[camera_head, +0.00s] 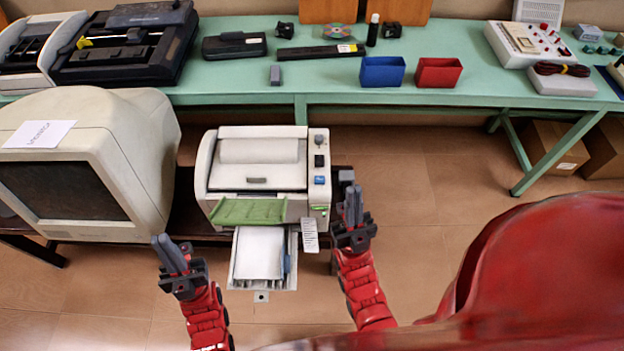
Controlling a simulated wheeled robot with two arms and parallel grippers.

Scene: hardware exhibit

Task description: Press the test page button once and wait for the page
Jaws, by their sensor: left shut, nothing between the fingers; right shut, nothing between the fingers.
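The printer (215,180) is a cream box on a low dark stand, with a paper tray (259,254) holding white sheets sticking out at its front. A green flap (248,211) lies above the tray. The control strip at its right has a dark round knob (319,139), a black button (319,160) and a blue button (319,180); I cannot read which is the test page button. My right gripper (352,207) is shut and empty, just right of the printer's front corner, apart from the buttons. My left gripper (169,254) is shut and empty, left of the tray.
A big old monitor (130,125) stands close on the printer's left. A green workbench (220,87) behind carries devices, a blue bin (382,72) and a red bin (438,73). A small printed tag (310,236) hangs at the printer's front right.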

